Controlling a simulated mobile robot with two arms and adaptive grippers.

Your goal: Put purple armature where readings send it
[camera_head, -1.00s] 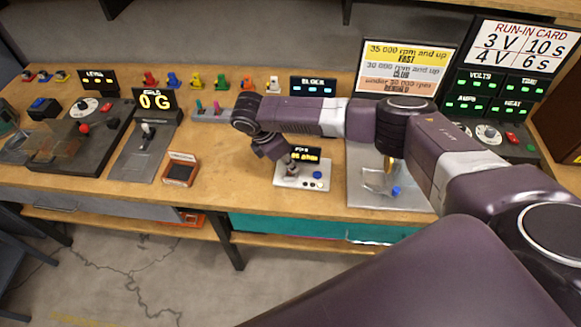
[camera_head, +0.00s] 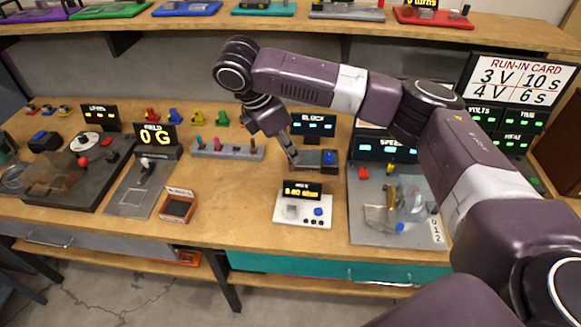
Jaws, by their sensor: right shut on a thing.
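My right gripper (camera_head: 292,160) reaches down at the left side of the small dark block station (camera_head: 318,159), below its blue-lit display. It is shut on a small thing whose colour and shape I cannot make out. I cannot clearly pick out the purple armature. The white ohm meter (camera_head: 303,211) stands in front of the gripper, with a lit yellow reading too blurred to read surely. My left gripper is not in view.
The field station (camera_head: 154,140) shows 0 G. A small open-topped box (camera_head: 178,205) stands near the front edge. The speed station (camera_head: 375,225) with a clear guard is at right. The run-in card (camera_head: 521,80) lists 3 V 10 s and 4 V 6 s. Bare table lies left of the meter.

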